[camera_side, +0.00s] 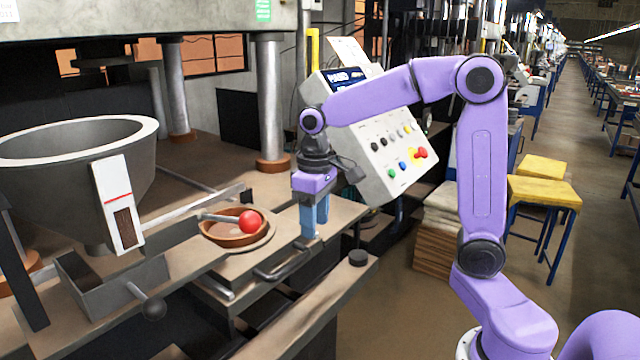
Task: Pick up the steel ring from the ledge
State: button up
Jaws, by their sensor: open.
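My gripper (313,233) has a purple body and blue fingers that point straight down. It is at the right end of the press's ledge (345,212), with the fingertips low, close to the ledge surface. The jaws are open, though the fingers overlap from this side and the gap between them is hard to see. I cannot clearly make out the steel ring. The fingertips cover a small part of the ledge, and whether the ring is there or touching them cannot be told.
Left of my gripper, a brown bowl (222,238) with a red ball (250,221) sits on a round plate. A bent dark handle (285,270) and a black knob (358,257) are in front. A control panel (385,150) stands close behind. A grey hopper (135,165) is far left.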

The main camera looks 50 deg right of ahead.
jog(key=w+d+r+m, duration=0.1)
jog(key=w+d+m, duration=0.4)
jog(key=w+d, duration=0.5)
jog(key=shift+s+d+f, duration=0.35)
jog(key=shift+f, duration=0.8)
jog(key=shift+s+d+f, duration=0.35)
jog(key=shift+f, duration=0.8)
jog(key=shift+s+d+f, duration=0.35)
jog(key=shift+f, duration=0.8)
jog(key=shift+c, duration=0.3)
jog(key=c, duration=0.8)
jog(key=shift+o, duration=0.2)
jog(key=shift+r, duration=0.1)
jog(key=shift+r, duration=2.45)
